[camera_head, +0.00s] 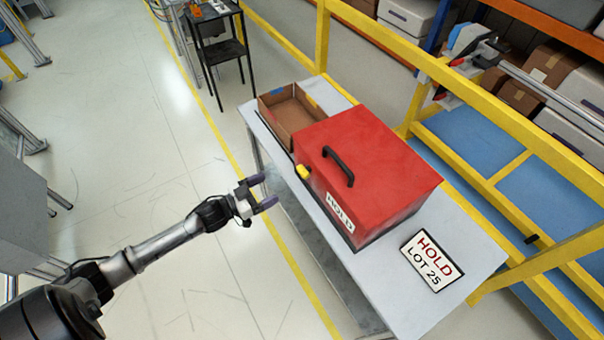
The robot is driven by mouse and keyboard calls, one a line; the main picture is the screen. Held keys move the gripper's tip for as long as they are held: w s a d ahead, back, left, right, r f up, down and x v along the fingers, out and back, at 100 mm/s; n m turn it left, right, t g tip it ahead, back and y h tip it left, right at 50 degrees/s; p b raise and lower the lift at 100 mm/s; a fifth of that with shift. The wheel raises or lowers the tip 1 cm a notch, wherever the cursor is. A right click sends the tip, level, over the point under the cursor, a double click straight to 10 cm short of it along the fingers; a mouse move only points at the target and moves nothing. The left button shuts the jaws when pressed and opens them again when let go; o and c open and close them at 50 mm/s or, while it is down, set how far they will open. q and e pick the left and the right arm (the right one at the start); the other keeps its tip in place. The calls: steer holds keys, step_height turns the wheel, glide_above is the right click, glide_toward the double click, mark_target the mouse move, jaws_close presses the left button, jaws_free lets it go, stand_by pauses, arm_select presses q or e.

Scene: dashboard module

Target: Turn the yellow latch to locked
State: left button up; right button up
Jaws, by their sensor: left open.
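A red box (372,150) with a black handle (338,166) on its lid stands on a grey table. The yellow latch (303,172) sticks out from the box's left side, near its far corner. I cannot tell from its shape whether it is locked. My left gripper (264,191) is open and empty. It is left of the latch, off the table's edge, with a clear gap between them and its fingers pointing towards the box. My right gripper is not in view.
An open brown tray (268,101) stands behind the box at the table's far end. A "HOLD LOT 25" sign (432,260) lies at the right of the table. A yellow rail (420,62) runs along the table's far side.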

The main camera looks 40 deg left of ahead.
mark_target(300, 172)
arm_select(q)
steer(key=x, duration=1.1)
steer(key=shift+b+x, duration=0.3)
steer(key=shift+x, duration=0.55)
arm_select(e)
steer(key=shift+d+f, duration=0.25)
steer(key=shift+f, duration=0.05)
arm_select(q)
steer(key=shift+d, duration=0.1)
steer(key=shift+c, duration=0.4)
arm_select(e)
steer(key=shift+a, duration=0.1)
arm_select(q)
steer(key=c, duration=0.8)
steer(key=shift+c, duration=0.2)
